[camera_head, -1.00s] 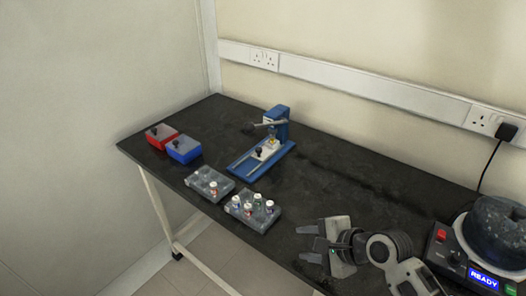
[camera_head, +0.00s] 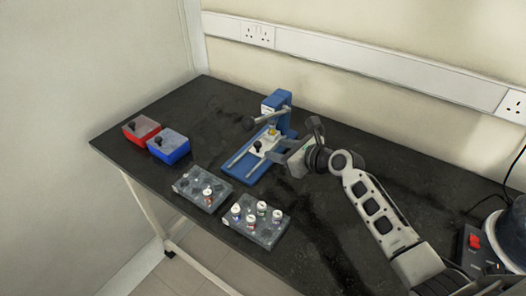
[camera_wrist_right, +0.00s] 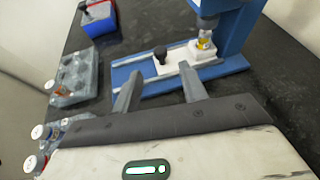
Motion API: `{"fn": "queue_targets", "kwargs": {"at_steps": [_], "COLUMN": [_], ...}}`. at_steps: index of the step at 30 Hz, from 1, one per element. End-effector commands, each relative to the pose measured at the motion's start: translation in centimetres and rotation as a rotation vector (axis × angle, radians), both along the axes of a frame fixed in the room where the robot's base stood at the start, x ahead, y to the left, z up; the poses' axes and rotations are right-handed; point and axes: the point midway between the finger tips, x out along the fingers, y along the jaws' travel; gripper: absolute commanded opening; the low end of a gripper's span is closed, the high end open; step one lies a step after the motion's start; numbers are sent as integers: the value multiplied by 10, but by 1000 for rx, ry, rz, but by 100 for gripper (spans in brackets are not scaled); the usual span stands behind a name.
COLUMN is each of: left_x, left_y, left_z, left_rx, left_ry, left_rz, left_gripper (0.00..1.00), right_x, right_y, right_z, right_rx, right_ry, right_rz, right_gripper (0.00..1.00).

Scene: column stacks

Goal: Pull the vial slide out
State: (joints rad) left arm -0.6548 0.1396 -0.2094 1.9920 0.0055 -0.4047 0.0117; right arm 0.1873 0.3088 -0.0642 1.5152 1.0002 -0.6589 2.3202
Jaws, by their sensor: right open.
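The blue press-like device (camera_head: 276,112) stands on the black bench with a lever and two rails on its blue base. The white vial slide (camera_head: 268,143) sits on the rails near the upright, with a black knob (camera_head: 258,145) on its front end and a yellow-banded vial (camera_head: 273,131) at its back end. In the right wrist view the slide (camera_wrist_right: 176,62), its black knob (camera_wrist_right: 160,52) and the vial (camera_wrist_right: 204,42) show ahead of the fingers. My right gripper (camera_wrist_right: 160,88) is open and empty, just right of the slide and apart from the knob. My left gripper is out of view.
A red bin (camera_head: 141,130) and a blue bin (camera_head: 169,147) stand at the left. Two grey racks (camera_head: 203,188) and (camera_head: 257,222) with white-capped vials lie in front of the device. A machine with a red switch (camera_head: 474,242) stands at right. The bench's middle is clear.

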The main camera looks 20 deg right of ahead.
Motion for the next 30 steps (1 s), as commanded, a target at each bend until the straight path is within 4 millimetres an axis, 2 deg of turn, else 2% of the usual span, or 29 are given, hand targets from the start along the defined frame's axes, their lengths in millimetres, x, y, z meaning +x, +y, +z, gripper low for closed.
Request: {"fn": "queue_targets", "kwargs": {"at_steps": [1, 10, 16, 25, 26, 30], "left_x": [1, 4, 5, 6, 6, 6], "left_y": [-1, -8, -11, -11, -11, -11], "left_z": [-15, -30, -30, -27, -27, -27], "left_rx": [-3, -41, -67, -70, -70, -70], "left_ry": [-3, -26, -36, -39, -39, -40], "left_rz": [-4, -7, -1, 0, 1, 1], "left_gripper": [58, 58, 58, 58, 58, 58], "right_x": [10, 47, 56, 57, 57, 57], "right_y": [5, 24, 29, 30, 30, 29], "right_z": [-13, -27, -28, -27, -27, -27], "right_rx": [2, 0, 0, 0, 0, 0], "right_ry": [-3, -2, 0, 1, 1, 1], "right_rz": [0, 1, 1, 0, 0, 0], "right_gripper": [43, 43, 43, 43, 37, 0]}}
